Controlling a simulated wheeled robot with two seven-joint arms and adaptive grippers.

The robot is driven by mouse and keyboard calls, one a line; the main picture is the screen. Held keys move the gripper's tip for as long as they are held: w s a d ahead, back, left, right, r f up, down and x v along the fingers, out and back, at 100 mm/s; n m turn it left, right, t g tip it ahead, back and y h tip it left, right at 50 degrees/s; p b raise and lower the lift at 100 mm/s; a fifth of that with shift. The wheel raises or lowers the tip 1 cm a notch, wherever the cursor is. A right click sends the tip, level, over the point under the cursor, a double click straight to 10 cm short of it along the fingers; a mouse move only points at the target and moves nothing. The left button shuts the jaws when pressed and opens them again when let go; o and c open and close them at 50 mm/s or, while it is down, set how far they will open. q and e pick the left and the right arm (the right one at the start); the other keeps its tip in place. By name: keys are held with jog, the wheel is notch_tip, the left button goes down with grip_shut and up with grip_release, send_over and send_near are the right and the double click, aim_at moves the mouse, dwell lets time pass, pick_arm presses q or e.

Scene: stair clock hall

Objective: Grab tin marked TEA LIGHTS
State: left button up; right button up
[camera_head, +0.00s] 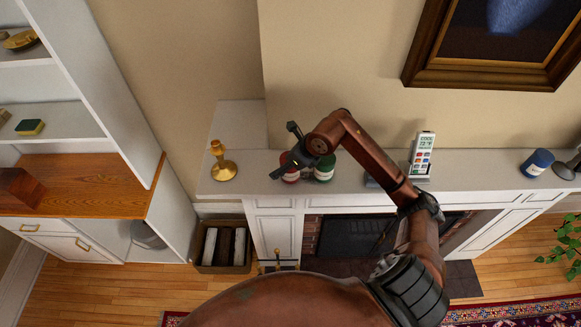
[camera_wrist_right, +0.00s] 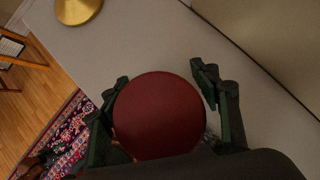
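A red tin (camera_head: 291,174) stands on the white mantel shelf, with a pale label too small to read. A green tin (camera_head: 325,168) with a pale label stands close to its right. A blue tin (camera_head: 537,162) stands far right on the mantel. I cannot tell which is marked TEA LIGHTS. My right gripper (camera_head: 287,151) is over the red tin. In the right wrist view, its open fingers are on either side of the tin's round dark red lid (camera_wrist_right: 160,115); contact is not clear. My left gripper is not in view.
A brass candlestick (camera_head: 222,162) stands left of the tins on the mantel (camera_head: 237,188). A white remote-like device (camera_head: 422,155) stands upright to the right, and a dark object (camera_head: 567,169) is beside the blue tin. A framed picture (camera_head: 420,78) hangs above.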

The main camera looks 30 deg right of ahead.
jog(key=c, duration=1.2)
jog(key=shift+r, duration=0.15)
